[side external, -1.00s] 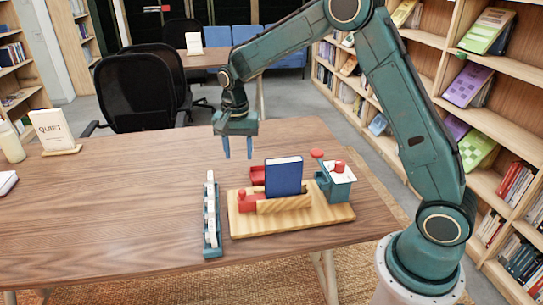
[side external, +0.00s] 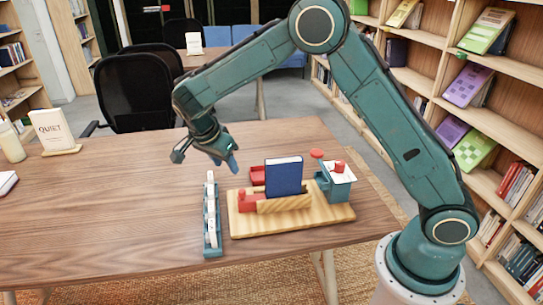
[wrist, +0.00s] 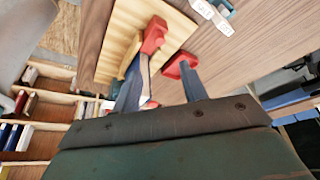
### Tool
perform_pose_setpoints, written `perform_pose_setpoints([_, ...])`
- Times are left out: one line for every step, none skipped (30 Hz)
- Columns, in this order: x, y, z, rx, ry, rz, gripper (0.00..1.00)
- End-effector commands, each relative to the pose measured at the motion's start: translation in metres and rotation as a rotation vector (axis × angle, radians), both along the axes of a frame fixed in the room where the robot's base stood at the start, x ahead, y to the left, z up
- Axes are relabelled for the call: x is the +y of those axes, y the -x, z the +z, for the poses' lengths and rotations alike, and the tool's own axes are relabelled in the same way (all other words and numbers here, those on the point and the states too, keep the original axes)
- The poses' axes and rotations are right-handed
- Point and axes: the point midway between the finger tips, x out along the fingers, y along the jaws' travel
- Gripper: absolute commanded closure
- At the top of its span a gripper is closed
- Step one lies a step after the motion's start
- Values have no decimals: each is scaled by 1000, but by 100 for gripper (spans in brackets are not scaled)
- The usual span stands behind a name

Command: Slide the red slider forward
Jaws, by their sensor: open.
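A red block with a small raised knob (side external: 248,201), which looks like the slider, sits at the left end of a light wooden piece on a wooden board (side external: 290,225). It also shows in the wrist view (wrist: 153,36). A dark blue book (side external: 284,176) stands upright just right of it. My gripper (side external: 232,166) is open and empty, tilted above the table, behind and left of the board. In the wrist view its two fingers (wrist: 162,68) are apart and point towards the board, with the red block beyond them.
A teal box (side external: 336,186) with a red knob and a red disc (side external: 317,154) stand at the right. A teal rack of white labelled pieces (side external: 211,222) lies left of the board. The left tabletop is mostly clear.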

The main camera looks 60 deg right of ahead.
Motion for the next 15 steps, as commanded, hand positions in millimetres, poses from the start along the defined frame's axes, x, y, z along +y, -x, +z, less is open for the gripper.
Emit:
perform_pose_setpoints([-1,0,-2,2,0,0,57])
perform_pose_setpoints([-2,0,-3,2,0,0,57])
perform_pose_setpoints([-3,0,-6,2,0,0,57])
perform_pose_setpoints([-4,0,-7,4,0,1,57])
perform_pose_setpoints([-5,0,-10,4,1,1,57])
perform_pose_setpoints([-6,0,-13,3,1,0,57])
perform_pose_setpoints([-7,1,-16,4,1,-1,57])
perform_pose_setpoints([-9,1,-19,5,1,-1,57])
perform_pose_setpoints([-10,1,-23,4,0,-1,57])
perform_pose_setpoints([-11,1,-26,3,0,0,57])
perform_pose_setpoints([-13,1,-30,4,0,0,57])
perform_pose_setpoints([-15,1,-35,4,1,0,57])
perform_pose_setpoints([-17,1,-40,5,1,0,57])
perform_pose_setpoints([-19,1,-44,5,0,0,57])
perform_pose_setpoints([-21,1,-49,5,0,-1,57])
